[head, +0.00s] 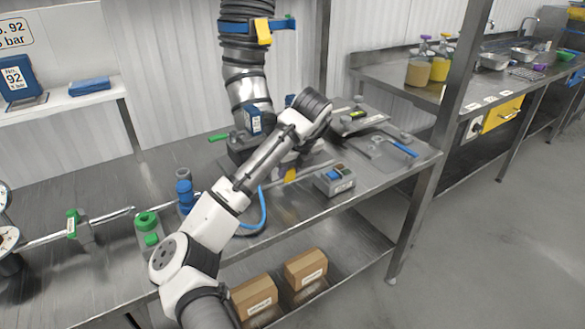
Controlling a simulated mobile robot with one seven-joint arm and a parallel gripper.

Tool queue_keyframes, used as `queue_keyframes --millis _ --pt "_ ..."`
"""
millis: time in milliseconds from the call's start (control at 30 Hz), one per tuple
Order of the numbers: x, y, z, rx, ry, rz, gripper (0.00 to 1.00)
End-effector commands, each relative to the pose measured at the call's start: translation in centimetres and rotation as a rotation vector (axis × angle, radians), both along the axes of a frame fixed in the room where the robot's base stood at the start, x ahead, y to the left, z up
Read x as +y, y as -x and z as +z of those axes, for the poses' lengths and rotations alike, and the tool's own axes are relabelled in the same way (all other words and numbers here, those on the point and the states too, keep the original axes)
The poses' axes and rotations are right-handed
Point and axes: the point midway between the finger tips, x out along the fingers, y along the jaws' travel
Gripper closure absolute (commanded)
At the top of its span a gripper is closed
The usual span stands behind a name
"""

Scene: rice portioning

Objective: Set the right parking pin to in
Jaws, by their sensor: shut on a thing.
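A dark metal fixture (240,158) stands on the bench under the hanging ribbed duct (247,85). A green-tipped pin (218,137) sticks out at its left.
A small grey box with blue and red buttons (334,180) sits in front of the fixture. A blue hose (262,215) curls on the bench. A green-topped valve (147,224) and a blue fitting (185,192) stand left. Cardboard boxes (306,268) lie on the lower shelf.

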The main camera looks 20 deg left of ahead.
Motion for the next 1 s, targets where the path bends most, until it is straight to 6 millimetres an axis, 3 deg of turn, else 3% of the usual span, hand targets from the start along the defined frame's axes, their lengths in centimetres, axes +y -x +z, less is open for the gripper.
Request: queue_keyframes --millis 200,500,533,667,1000 --pt "2.1 -1.7 0.3 -0.002 0.002 0.001 1.0" --pt "2.5 -2.0 0.2 -0.009 -0.004 0.001 1.0" --pt "2.5 -2.0 0.3 -0.009 -0.005 0.002 0.67" --pt "2.5 -1.9 0.2 -0.007 -0.004 0.002 0.5" --pt "2.3 -1.8 0.3 -0.004 -0.002 0.0 0.47"
